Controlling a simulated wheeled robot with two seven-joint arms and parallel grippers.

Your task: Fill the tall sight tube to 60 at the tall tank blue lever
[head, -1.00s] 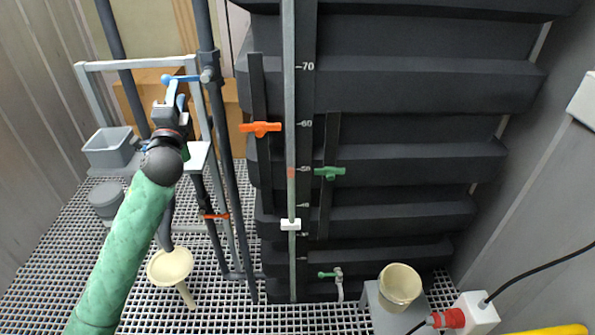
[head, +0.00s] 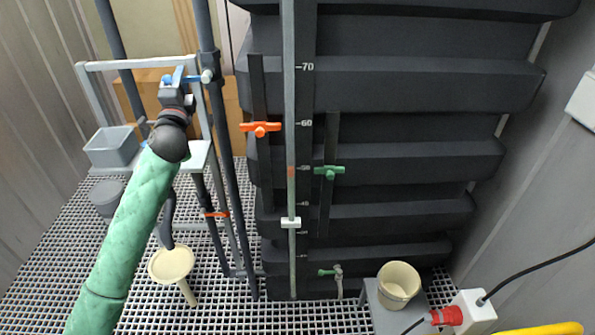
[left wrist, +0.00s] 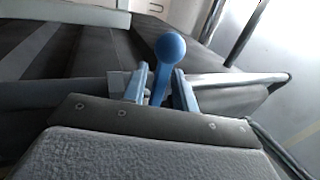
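The blue lever (head: 193,78) sits on the dark upright pipe at upper left, with its ball end to the left. My left gripper (head: 178,78) is at this lever. In the left wrist view the lever's blue ball (left wrist: 170,47) and stem stand between my two fingers (left wrist: 160,88), with narrow gaps seeming to show on both sides. The tall sight tube (head: 291,120) runs up the dark tank (head: 400,85) beside a scale. A red mark (head: 291,172) in the tube is near 50, below the 60 line. My right gripper is not in view.
An orange lever (head: 260,127) and green lever (head: 329,172) flank the tube; a white slider (head: 291,223) sits lower on it. A funnel (head: 171,264), grey bin (head: 112,147) and cream bucket (head: 399,284) stand around. The grating floor (head: 60,250) is open at left.

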